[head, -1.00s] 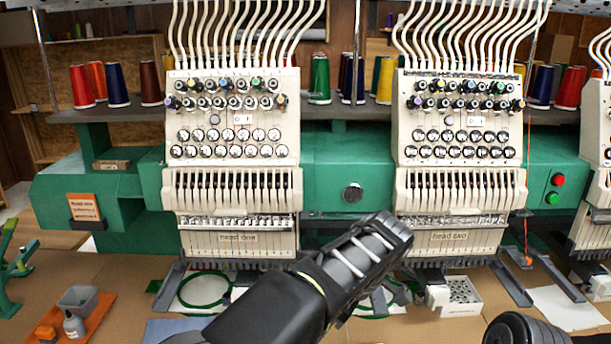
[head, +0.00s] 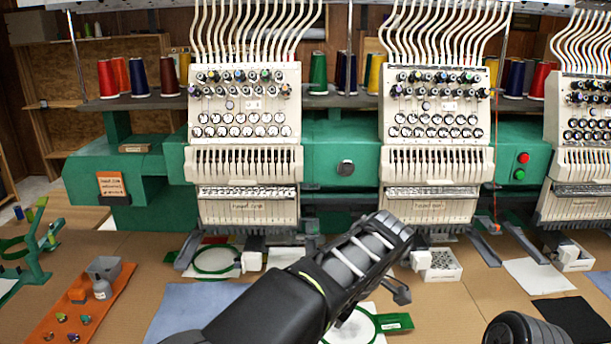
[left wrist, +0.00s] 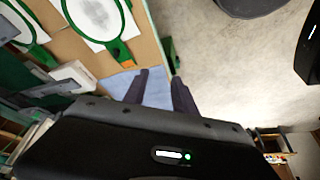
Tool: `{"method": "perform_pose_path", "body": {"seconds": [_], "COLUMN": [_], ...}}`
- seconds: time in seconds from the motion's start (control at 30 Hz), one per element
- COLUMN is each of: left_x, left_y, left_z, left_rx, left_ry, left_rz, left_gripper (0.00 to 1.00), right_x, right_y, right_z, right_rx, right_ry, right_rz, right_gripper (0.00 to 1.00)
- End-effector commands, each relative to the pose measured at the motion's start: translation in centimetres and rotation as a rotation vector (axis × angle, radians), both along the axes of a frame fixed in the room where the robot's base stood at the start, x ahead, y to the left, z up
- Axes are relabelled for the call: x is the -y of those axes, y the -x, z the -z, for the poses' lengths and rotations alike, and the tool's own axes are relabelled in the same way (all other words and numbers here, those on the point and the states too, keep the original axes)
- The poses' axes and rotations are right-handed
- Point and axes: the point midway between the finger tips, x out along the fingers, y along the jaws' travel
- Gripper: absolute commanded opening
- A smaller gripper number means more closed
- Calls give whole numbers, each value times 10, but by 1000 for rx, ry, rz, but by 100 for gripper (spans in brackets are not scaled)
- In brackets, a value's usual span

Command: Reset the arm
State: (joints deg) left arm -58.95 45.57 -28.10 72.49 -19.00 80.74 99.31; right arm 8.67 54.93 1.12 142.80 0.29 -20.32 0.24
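My left arm (head: 345,268) reaches in from the bottom of the head view, bent above the table in front of the embroidery machine. Its gripper is mostly hidden behind the arm there; only a dark tip shows. In the left wrist view the left gripper (left wrist: 160,88) has its two fingers apart with nothing between them, near the table's edge. A dark rounded part of my right arm (head: 525,330) shows at the bottom right of the head view. My right gripper is out of view.
A green embroidery machine (head: 340,170) with several cream heads stands behind the table. A green hoop (head: 357,327) lies under my left arm, beside a blue cloth (head: 190,308). An orange tray (head: 75,318) is at left. A white box (head: 441,265) and black cloth (head: 573,318) are at right.

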Motion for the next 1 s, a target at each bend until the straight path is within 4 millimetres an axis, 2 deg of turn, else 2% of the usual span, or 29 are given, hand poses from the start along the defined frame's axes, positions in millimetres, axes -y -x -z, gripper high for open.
{"method": "perform_pose_path", "body": {"seconds": [0.37,0.57,0.67,0.77,0.8,0.87,0.9,0.97,1.0], "left_x": [-17,-34,-45,-59,-66,-78,-85,-94,-99], "left_y": [-10,-10,-6,6,14,31,46,73,94], "left_z": [72,138,181,236,262,307,337,379,405], "left_rx": [-95,-172,-217,-267,-287,-315,-326,-329,-324], "left_ry": [33,80,118,175,205,262,305,372,415], "left_rz": [116,221,289,374,413,481,529,604,653], "left_gripper": [33,33,33,33,33,33,33,33,33], "right_x": [0,0,0,-1,-1,-1,-1,-1,-1], "right_y": [-1,-1,-1,-1,-2,-2,-2,-2,-3], "right_z": [9,17,23,30,34,41,47,54,60], "right_rx": [1,3,4,5,5,6,7,9,9], "right_ry": [-1,-2,-1,-2,-3,-3,-4,-4,-5], "right_rz": [-1,0,-1,0,-1,-1,-1,-1,-1], "right_gripper": [36,36,36,36,36,36,36,36,36]}}
